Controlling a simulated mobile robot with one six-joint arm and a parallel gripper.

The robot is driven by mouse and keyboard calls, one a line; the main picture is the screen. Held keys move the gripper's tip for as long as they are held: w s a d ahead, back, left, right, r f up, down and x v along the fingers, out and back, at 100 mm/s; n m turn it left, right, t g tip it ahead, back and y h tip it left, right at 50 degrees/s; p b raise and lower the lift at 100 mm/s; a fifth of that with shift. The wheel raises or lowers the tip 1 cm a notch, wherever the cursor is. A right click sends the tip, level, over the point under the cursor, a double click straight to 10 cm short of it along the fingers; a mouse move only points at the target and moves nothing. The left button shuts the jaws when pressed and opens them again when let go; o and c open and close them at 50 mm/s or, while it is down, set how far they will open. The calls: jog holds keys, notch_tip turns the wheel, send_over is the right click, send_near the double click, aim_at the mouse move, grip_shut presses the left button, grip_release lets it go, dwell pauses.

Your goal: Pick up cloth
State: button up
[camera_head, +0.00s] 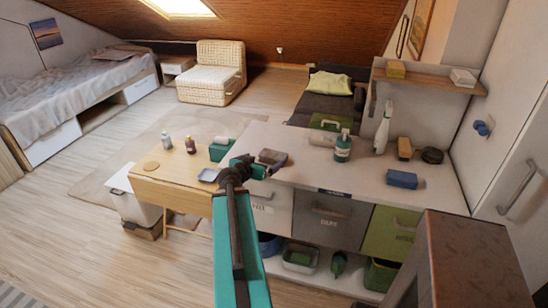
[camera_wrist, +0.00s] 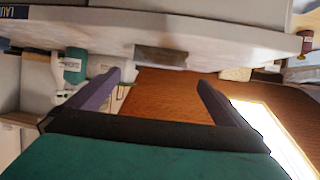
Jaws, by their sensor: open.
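A grey-brown folded cloth (camera_head: 272,157) lies flat on the left end of the white counter (camera_head: 300,165). In the wrist view, which is upside down, what looks like the same cloth (camera_wrist: 160,56) shows near the counter edge, ahead of and between my fingers. My gripper (camera_head: 257,169) is just left of and in front of the cloth in the head view, small and partly hidden by its own wrist. In the wrist view my gripper (camera_wrist: 158,82) has its two dark fingers wide apart with nothing between them. No contact with the cloth is visible.
A green bottle (camera_head: 343,146), a white spray bottle (camera_head: 383,128) and a blue block (camera_head: 403,179) stand on the counter to the right. A wooden table (camera_head: 175,180) with small bottles adjoins at left. A shelf (camera_head: 430,80) overhangs the counter's right side.

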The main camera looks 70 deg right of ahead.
aim_at(272, 156)
jog(key=shift+p+x, duration=1.2)
jog(key=shift+x, duration=2.55)
jog(key=shift+p+x, duration=1.2)
jog(key=shift+x, duration=0.25)
jog(key=shift+p+x, duration=0.5)
jog(key=shift+x, duration=0.6)
jog(key=shift+s, duration=0.2)
jog(key=shift+c, duration=0.4)
jog(key=c, duration=0.7)
jog(key=shift+r, duration=0.1)
jog(key=shift+c, duration=0.3)
